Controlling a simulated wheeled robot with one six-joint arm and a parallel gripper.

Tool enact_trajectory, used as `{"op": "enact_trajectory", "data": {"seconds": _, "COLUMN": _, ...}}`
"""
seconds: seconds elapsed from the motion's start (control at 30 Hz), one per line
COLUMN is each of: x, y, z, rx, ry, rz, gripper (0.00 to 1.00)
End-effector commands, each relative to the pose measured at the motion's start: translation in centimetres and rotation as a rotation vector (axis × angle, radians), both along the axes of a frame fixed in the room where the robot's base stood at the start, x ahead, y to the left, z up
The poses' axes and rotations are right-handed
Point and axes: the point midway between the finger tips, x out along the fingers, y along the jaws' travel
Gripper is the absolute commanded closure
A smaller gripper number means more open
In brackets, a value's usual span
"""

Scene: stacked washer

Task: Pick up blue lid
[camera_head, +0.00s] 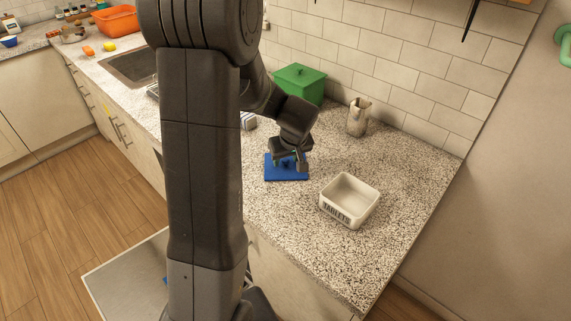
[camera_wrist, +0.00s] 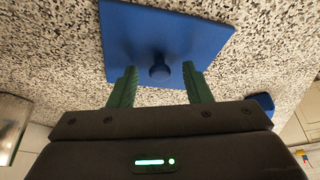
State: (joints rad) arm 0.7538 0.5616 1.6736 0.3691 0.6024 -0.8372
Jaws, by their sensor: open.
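The blue lid (camera_head: 272,172) lies flat on the speckled countertop, a square plate with a small round knob in its middle. In the wrist view the lid (camera_wrist: 165,35) fills the top centre, and its knob (camera_wrist: 159,72) shows between the fingertips. My gripper (camera_head: 289,162) is right over the lid in the head view and hides part of it. In the wrist view my gripper (camera_wrist: 160,85) is open, with one green finger on each side of the knob. I cannot tell whether the fingers touch it.
A white box marked TABLETS (camera_head: 349,200) stands to the right of the lid. A green lidded box (camera_head: 298,84) and a metal jug (camera_head: 359,117) stand behind, near the tiled wall. The sink (camera_head: 131,66) is at the left.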

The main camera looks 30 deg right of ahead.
Motion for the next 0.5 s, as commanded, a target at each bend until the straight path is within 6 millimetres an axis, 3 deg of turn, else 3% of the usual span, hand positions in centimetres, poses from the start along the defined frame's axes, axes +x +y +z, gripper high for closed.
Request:
{"op": "enact_trajectory", "data": {"seconds": 0.23, "x": 0.09, "y": -0.03, "z": -0.17, "rx": -0.001, "ry": -0.001, "rz": 0.000, "gripper": 0.55}}
{"op": "enact_trajectory", "data": {"seconds": 0.47, "x": 0.07, "y": -0.02, "z": -0.15, "rx": 0.000, "ry": -0.001, "rz": 0.000, "gripper": 0.99}}
{"op": "enact_trajectory", "data": {"seconds": 0.5, "x": 0.07, "y": -0.02, "z": -0.15, "rx": -0.001, "ry": -0.001, "rz": 0.000, "gripper": 1.00}}
